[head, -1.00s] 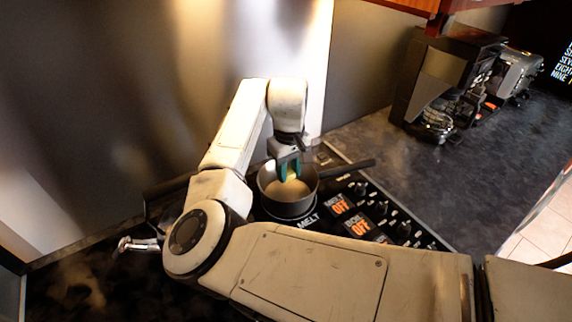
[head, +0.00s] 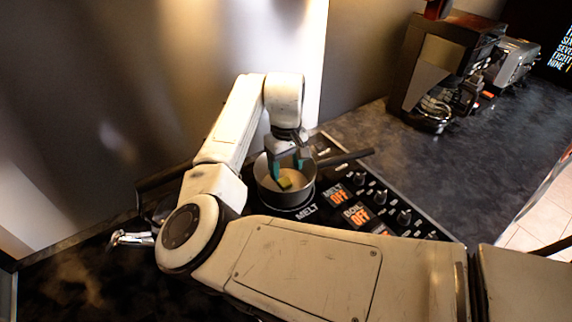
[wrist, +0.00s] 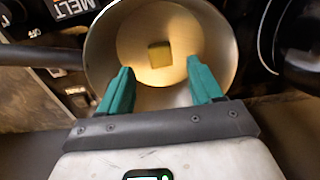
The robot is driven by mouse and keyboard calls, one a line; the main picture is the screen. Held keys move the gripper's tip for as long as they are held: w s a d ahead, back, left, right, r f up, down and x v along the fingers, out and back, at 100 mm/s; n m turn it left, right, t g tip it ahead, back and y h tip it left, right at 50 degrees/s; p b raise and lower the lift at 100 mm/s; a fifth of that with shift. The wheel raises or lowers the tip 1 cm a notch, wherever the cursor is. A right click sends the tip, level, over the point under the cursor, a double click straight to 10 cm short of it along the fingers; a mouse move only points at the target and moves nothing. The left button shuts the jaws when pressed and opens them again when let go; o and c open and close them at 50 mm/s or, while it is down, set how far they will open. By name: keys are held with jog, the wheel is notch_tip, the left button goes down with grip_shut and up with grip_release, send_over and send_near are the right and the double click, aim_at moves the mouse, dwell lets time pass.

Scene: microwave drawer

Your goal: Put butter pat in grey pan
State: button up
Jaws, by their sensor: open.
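The grey pan (head: 287,200) stands on the stove beside the "MELT" label, its dark handle pointing right in the head view. The yellow butter pat (head: 285,183) lies inside the pan; in the wrist view the butter pat (wrist: 160,54) shows as a small square on the pan's pale floor. My gripper (head: 288,172) is open over the pan, and its teal fingers (wrist: 157,80) are spread apart with nothing between them. In the wrist view the butter lies beyond the fingertips, apart from them. The wrist view also shows the pan's rim (wrist: 92,50).
Stove knobs (head: 403,216) and orange "OFF" displays (head: 357,215) line the panel right of the pan. A coffee machine (head: 440,75) and a toaster (head: 515,62) stand at the back right. The dark counter (head: 440,165) between is clear. A metal faucet (head: 132,238) is at left.

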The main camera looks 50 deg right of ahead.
aim_at(286, 182)
dwell(0.5)
notch_tip(286, 182, up, 7)
jog(key=p, duration=0.5)
dwell(0.5)
